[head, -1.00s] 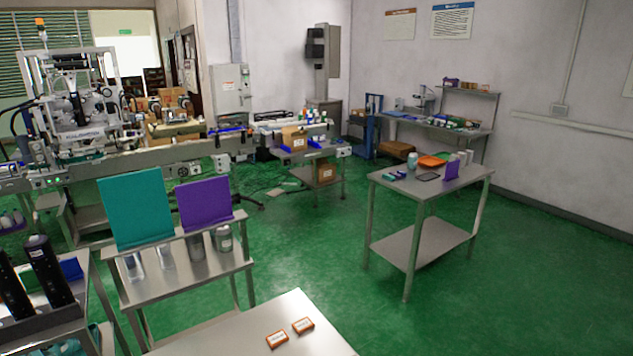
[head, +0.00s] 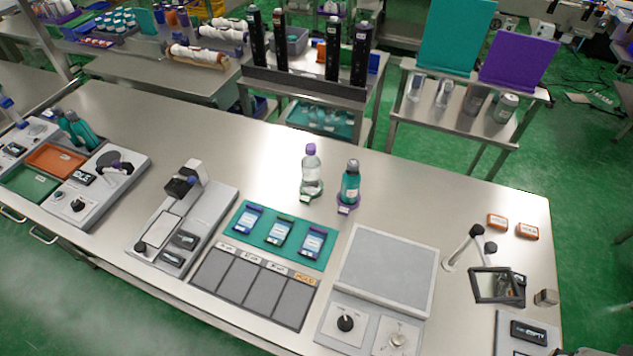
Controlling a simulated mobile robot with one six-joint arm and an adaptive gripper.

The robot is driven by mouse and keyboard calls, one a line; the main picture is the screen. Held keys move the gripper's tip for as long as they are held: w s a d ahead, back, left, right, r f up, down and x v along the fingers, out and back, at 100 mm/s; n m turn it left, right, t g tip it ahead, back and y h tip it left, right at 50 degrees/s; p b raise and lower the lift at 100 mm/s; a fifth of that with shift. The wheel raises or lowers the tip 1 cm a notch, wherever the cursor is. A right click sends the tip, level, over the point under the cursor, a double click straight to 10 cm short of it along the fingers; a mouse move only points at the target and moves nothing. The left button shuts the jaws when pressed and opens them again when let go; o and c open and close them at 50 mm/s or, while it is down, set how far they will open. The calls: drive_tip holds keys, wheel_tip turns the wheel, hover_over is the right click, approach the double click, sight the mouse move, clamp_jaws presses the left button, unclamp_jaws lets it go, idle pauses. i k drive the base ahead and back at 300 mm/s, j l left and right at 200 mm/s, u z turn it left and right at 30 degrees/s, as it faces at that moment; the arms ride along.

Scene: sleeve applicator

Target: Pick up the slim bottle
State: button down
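Two upright bottles stand on the steel table in the head view. One is a slim clear bottle with a purple cap (head: 311,168), on a small green base. Just right of it is a shorter teal bottle with a grey cap (head: 350,182), on a small purple base. Two more teal bottles (head: 80,130) lean at the left station. The frames do not settle which of them is the task's slim bottle. My gripper is not in view.
The steel table (head: 420,195) is bare around both bottles. In front lie a teal mat (head: 262,243) with labelled pouches and a grey panel (head: 388,268). A small grey device (head: 185,215) stands left, a jointed stand with a dark frame (head: 495,285) right. Racks stand behind.

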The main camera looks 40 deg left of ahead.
sight(351, 179)
drive_tip(key=u, duration=1.5)
